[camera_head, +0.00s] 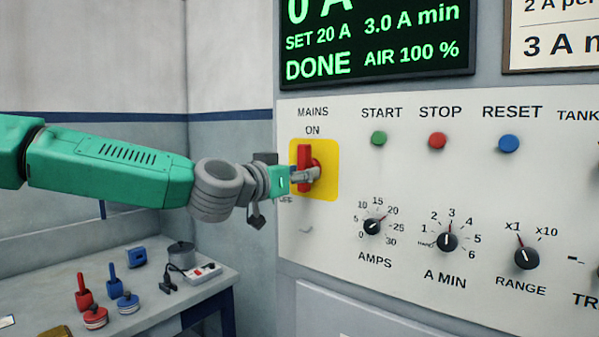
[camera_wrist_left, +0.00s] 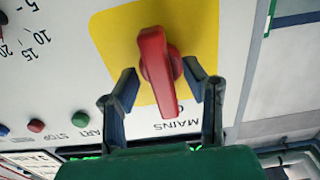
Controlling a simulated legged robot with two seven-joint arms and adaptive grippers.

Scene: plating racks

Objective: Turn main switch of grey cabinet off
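The main switch (camera_head: 304,165) is a red rotary handle on a yellow plate (camera_head: 326,160) at the left of the grey cabinet's panel (camera_head: 330,235). Its handle stands upright below the labels MAINS and ON. My left gripper (camera_head: 306,175) is at the switch in the head view. In the left wrist view the red handle (camera_wrist_left: 156,65) lies between the two open fingers of my left gripper (camera_wrist_left: 168,82). The lower label is mostly hidden by the gripper. My right gripper is not in view.
Green START (camera_head: 379,138), red STOP (camera_head: 437,140) and blue RESET (camera_head: 509,143) buttons sit right of the switch, with several black knobs below. A lit display (camera_head: 376,40) is above.

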